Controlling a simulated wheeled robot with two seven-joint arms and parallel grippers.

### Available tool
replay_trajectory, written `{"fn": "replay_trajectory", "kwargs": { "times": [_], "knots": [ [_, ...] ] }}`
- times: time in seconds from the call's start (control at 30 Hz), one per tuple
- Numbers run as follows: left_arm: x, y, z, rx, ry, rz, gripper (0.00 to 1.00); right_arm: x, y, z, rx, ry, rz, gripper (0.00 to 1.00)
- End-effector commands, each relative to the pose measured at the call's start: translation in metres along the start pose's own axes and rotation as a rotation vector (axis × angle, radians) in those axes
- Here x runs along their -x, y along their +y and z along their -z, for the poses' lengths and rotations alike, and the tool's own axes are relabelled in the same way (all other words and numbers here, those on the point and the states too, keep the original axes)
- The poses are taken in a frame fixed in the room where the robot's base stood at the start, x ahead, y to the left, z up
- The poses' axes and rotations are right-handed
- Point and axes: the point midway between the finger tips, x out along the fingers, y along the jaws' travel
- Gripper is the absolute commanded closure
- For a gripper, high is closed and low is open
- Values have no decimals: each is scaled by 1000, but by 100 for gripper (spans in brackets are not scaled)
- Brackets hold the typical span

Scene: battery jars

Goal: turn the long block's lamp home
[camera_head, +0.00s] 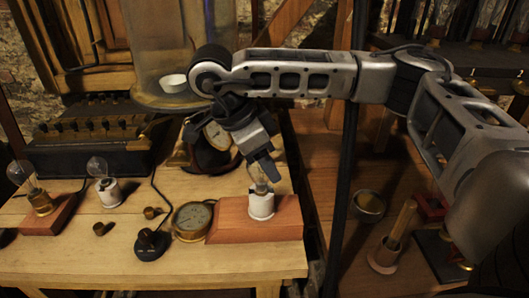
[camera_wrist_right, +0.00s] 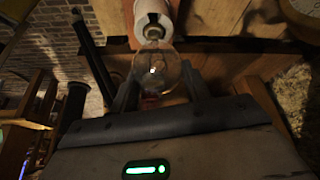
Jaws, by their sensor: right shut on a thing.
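The long block (camera_head: 225,217) is a reddish wooden block at the right front of the table. A white socket (camera_head: 261,206) stands upright on it with a clear glass lamp (camera_head: 260,187) in its top. My right gripper (camera_head: 264,174) comes down from above and is shut on the lamp's glass. In the right wrist view the lamp (camera_wrist_right: 153,70) sits between the two dark fingers of the right gripper (camera_wrist_right: 158,88), with the white socket (camera_wrist_right: 152,18) beyond. Whether the lamp is fully seated cannot be told. My left gripper is not in view.
A round brass gauge (camera_head: 191,222) sits just left of the long block, with a black knob switch (camera_head: 151,243) beside it. Another lamp in a white socket (camera_head: 109,193) and a shorter block (camera_head: 48,219) with a lamp stand further left. A dark upright post (camera_head: 347,150) stands right of the table.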

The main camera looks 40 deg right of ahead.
Motion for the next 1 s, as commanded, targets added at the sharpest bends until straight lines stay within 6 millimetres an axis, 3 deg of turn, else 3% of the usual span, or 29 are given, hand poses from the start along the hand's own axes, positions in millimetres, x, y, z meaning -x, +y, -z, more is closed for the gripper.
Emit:
{"fn": "replay_trajectory", "kwargs": {
  "times": [0.43,1.0],
  "knots": [
    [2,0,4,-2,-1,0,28,1,0,0,-43,0,-20,80],
    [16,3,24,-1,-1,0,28,1,4,0,-447,-2,-204,80]
  ]
}}
